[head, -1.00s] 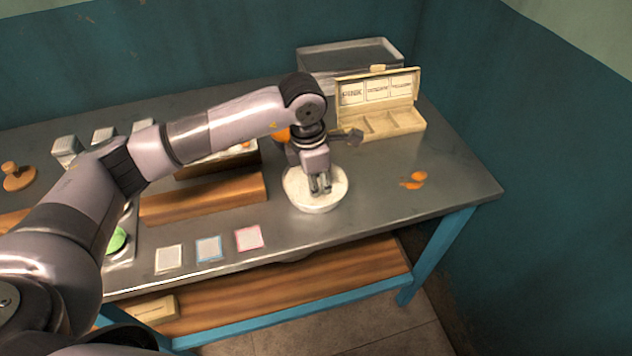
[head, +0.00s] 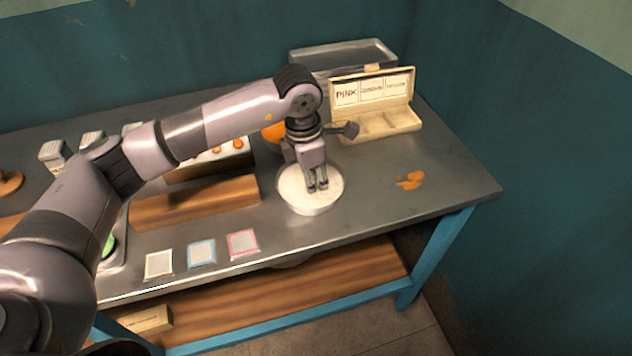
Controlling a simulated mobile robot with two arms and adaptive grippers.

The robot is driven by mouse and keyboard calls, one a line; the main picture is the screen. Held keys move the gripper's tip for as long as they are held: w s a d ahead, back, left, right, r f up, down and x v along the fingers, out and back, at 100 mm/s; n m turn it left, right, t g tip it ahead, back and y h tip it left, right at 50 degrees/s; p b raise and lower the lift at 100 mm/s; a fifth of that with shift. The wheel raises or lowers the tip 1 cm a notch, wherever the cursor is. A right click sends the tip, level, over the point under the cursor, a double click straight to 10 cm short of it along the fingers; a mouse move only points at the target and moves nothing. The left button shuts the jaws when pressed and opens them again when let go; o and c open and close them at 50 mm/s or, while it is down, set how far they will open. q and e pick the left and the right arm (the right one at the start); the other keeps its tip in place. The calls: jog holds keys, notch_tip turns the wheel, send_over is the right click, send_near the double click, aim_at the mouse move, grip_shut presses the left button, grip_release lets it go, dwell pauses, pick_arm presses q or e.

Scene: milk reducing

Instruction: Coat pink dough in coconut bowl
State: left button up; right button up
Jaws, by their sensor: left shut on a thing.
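A white bowl with white, coconut-like filling (head: 297,201) stands near the front edge of the table. My left gripper (head: 317,188) points down into the bowl, its fingertips at or just above the white filling. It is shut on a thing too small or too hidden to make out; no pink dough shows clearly. My right gripper is not in view.
An open cream box labelled PINK (head: 375,122) and a metal container (head: 343,55) stand at the back right. Orange pieces (head: 409,180) lie right of the bowl. A wooden block (head: 195,203) and pink-edged card (head: 243,243) are to the left. The table's right front is clear.

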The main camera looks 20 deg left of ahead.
pick_arm(q)
jog(key=shift+s+a, duration=0.25)
jog(key=shift+a, duration=0.05)
jog(key=shift+s+b, duration=0.1)
jog(key=shift+b, duration=0.2)
jog(key=shift+s, duration=0.2)
jog(key=shift+r, duration=0.15)
jog(key=shift+r+p, duration=1.8)
jog(key=shift+r, duration=1.8)
jog(key=shift+r, duration=0.15)
